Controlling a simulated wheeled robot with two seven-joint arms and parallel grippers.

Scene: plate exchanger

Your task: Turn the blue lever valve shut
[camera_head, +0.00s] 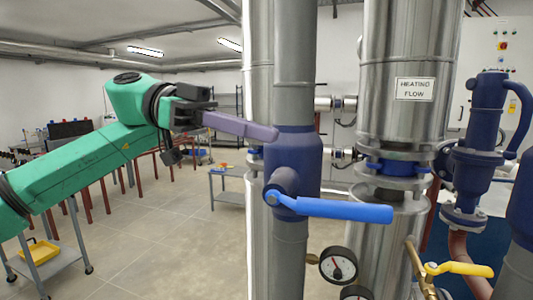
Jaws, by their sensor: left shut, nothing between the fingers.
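The blue lever valve (293,160) sits on a vertical grey pipe near the middle of the view. Its bright blue lever (345,210) extends from a pivot on the valve's left front toward the right, roughly level and across the pipe. My left gripper (274,133), with purple fingers on a green arm, comes in from the left. Its fingers are shut with nothing between them. The fingertips overlap the upper left of the valve body, above the lever's pivot. I cannot tell whether they touch it. My right gripper is not in view.
Below the lever are a round gauge (338,265) and a yellow lever (459,269). Large insulated pipes, one labelled HEATING FLOW (414,89), stand behind. A blue pump-like fitting (477,150) is at right. A grey cart (45,253) is at lower left. Open floor lies between.

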